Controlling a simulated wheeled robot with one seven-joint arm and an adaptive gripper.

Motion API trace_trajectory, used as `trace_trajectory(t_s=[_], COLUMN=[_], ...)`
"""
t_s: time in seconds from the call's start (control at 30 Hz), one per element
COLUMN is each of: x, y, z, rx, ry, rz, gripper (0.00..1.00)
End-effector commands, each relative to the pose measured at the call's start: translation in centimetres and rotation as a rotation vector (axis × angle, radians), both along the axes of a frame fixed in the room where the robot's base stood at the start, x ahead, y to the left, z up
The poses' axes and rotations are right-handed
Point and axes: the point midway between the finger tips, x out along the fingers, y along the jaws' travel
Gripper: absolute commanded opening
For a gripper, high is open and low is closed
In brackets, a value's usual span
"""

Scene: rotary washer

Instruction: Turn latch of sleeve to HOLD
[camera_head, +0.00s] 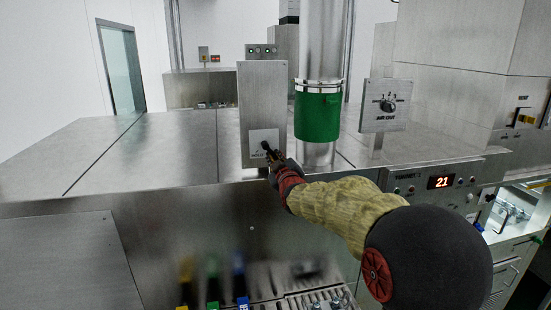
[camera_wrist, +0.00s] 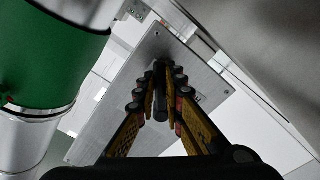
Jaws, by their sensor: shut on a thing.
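A grey metal post (camera_head: 263,95) stands on the steel counter, with a small light label plate (camera_head: 258,141) low on its front. A dark latch knob (camera_head: 265,146) sits on this plate. My gripper (camera_head: 270,154) reaches in from the lower right and touches the plate area. In the wrist view my gripper (camera_wrist: 161,100) has its fingers closed around the dark latch (camera_wrist: 160,80) on the grey panel (camera_wrist: 140,70). The fingers partly hide the latch and the label, and the label's lettering is too small to read fully.
A green sleeve (camera_head: 318,112) on a vertical steel pipe (camera_head: 321,40) stands just right of the post. An AIR OUT dial panel (camera_head: 386,106) is further right. A control panel with a red display (camera_head: 441,182) is at the counter's front right. The left counter top (camera_head: 150,155) is clear.

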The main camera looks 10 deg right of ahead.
Motion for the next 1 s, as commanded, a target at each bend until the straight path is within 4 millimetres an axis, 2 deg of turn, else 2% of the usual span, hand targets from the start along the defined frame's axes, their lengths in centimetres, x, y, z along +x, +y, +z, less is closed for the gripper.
trace_trajectory(t_s=[0.67,1.0], x=[-0.01,-0.02], y=[0.08,0.81], z=[-0.14,-1.01], rx=[0.013,0.177], ry=[0.0,-0.002], rz=[0.0,0.001], gripper=[0.0,0.0])
